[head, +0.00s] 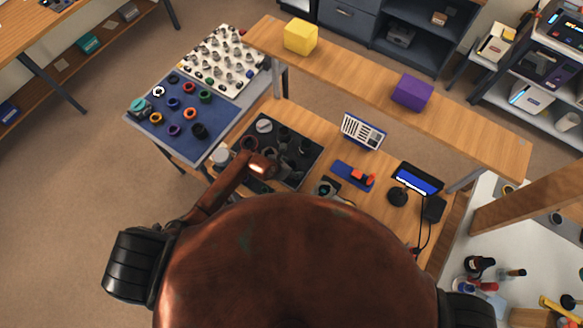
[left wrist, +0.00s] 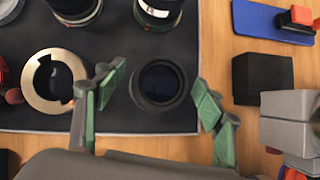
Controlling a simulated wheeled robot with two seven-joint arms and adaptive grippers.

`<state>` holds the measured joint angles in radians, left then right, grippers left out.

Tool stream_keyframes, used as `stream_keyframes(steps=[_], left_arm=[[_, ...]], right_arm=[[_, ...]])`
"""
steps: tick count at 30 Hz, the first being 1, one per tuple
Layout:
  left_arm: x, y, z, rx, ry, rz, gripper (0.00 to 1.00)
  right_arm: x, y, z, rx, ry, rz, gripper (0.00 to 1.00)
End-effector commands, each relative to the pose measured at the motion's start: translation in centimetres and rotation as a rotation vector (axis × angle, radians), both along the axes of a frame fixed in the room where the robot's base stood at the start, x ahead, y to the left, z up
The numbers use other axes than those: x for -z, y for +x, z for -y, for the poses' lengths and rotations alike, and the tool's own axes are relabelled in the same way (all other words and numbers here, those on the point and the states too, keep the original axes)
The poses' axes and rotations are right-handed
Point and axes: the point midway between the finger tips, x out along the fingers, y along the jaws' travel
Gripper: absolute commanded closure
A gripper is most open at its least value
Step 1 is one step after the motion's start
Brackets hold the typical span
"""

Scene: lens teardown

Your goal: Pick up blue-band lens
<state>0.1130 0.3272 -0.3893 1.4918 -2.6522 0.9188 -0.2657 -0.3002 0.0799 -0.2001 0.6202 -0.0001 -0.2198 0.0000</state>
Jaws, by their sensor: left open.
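In the left wrist view a dark round lens (left wrist: 160,104) stands on the black mat (left wrist: 120,122), seen from above. My open left gripper (left wrist: 153,100) has one green-padded finger on each side of it. The fingers look apart from its rim, and I cannot make out a blue band on it. In the head view my left gripper (head: 285,168) is over the right part of the black mat (head: 243,134), small and dark. My right gripper cannot be made out.
A brass ring part (left wrist: 36,88) lies left of the lens. A lens with a green band (left wrist: 150,18) stands behind. A black block (left wrist: 262,78) is right of the mat. A raised wooden shelf (head: 360,72) spans the table's far side.

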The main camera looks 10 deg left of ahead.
Motion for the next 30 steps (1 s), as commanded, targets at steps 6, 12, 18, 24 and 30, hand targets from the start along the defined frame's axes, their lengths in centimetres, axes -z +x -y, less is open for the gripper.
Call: stream_keyframes(steps=[6, 12, 18, 24, 30], left_arm=[[0.29, 0.18, 0.06, -0.001, 0.0, 0.001, 0.36], [0.28, 0.16, 0.06, -0.001, 0.0, 0.001, 0.45], [0.27, 0.15, 0.05, -0.001, 0.0, 0.001, 0.59], [0.26, 0.15, 0.05, -0.001, 0.0, 0.001, 0.73], [0.26, 0.16, 0.04, -0.001, 0.0, 0.001, 0.87]], right_arm=[[-0.01, 0.01, 0.0, 0.0, 0.0, 0.0, 0.27], [-0.01, 0.01, 0.0, 0.0, 0.0, 0.0, 0.27], [-0.01, 0.01, 0.0, 0.0, 0.0, 0.0, 0.27], [-0.01, 0.01, 0.0, 0.0, 0.0, 0.0, 0.27], [-0.01, 0.01, 0.0, 0.0, 0.0, 0.0, 0.27]])
